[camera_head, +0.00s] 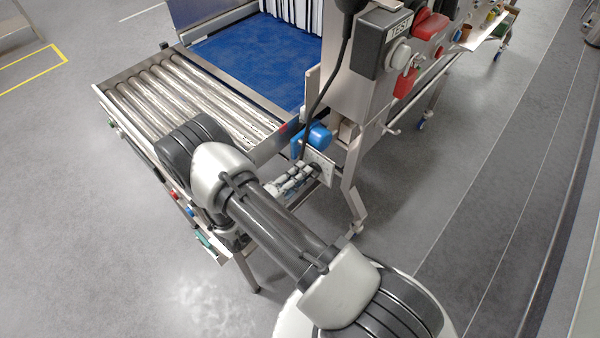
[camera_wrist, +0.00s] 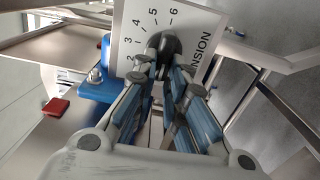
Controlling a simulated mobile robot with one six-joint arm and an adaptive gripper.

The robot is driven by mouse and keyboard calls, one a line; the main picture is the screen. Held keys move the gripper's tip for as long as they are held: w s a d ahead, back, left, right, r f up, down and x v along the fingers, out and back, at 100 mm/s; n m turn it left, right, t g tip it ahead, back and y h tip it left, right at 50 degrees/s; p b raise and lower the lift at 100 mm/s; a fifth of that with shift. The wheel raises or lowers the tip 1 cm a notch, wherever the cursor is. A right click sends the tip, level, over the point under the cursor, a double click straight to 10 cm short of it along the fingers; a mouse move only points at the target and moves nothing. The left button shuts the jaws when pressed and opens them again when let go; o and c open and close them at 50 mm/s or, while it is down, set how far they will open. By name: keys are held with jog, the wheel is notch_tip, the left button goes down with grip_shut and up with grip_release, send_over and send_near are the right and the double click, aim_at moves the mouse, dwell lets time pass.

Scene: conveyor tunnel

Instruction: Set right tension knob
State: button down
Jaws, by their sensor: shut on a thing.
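The right tension knob (camera_wrist: 172,44) is dark and rounded, in front of a white scale plate (camera_wrist: 130,25) in the wrist view. The plate shows the figures 2 to 6 and part of the word "TENSION". My gripper (camera_wrist: 168,66) is shut on the knob, with a fingertip on either side of it. The fingers hide part of the knob and the lower scale, and I cannot tell which figure the knob points at. In the head view my gripper (camera_head: 298,184) reaches the small plate (camera_head: 321,168) at the conveyor's side, and the knob is hidden.
A blue housing (camera_wrist: 97,84) sits beside the plate; it also shows in the head view (camera_head: 318,135). A red block (camera_wrist: 55,107) lies at the left. Metal rollers (camera_head: 190,100) and a blue belt (camera_head: 255,55) are behind. A frame leg (camera_head: 352,195) stands close right of my gripper.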

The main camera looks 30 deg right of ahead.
jog(key=c, duration=1.6)
grip_release()
jog(key=shift+a, duration=0.15)
jog(key=v, duration=1.1)
jog(key=shift+s+a, duration=0.15)
jog(key=shift+a, duration=0.2)
